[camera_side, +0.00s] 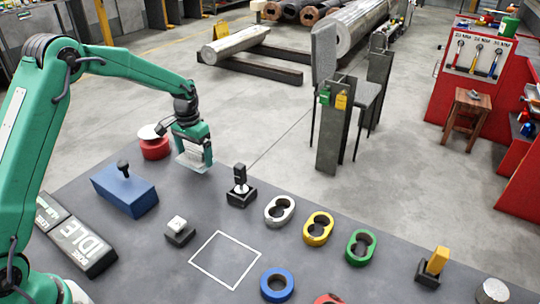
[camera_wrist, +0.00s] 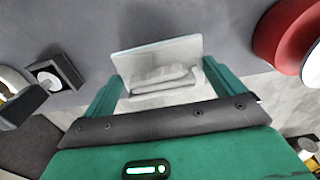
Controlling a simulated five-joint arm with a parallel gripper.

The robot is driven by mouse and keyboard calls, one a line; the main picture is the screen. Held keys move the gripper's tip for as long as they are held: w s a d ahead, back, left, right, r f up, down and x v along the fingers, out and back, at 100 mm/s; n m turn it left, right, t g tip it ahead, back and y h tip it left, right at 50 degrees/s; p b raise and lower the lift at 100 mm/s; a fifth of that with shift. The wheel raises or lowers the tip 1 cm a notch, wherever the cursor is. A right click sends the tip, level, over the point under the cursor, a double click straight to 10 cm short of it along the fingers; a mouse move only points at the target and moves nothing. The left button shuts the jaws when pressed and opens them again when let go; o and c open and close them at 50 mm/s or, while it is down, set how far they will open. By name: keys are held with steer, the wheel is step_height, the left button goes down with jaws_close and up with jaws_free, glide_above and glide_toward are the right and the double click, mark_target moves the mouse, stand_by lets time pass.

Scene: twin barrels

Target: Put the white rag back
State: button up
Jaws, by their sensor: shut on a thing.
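The white rag (camera_wrist: 165,75) is folded and sits between the two green fingers of my gripper (camera_wrist: 160,88) in the wrist view. In the side view the rag (camera_side: 190,160) shows as a pale flat piece under my gripper (camera_side: 194,162), near the far edge of the dark table (camera_side: 225,215). My gripper is shut on the rag. I cannot tell how far the rag is above the table.
A red round container with a white top (camera_side: 153,146) stands just left of my gripper. A blue box (camera_side: 125,190) and a black joystick (camera_side: 240,188) are nearby. The outlined square (camera_side: 225,260) is empty.

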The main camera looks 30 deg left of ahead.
mark_target(195, 160)
steer(key=shift+f, duration=1.8)
steer(key=shift+f, duration=0.15)
steer(key=o, duration=0.7)
step_height(195, 160, up, 12)
steer(key=shift+r, duration=0.2)
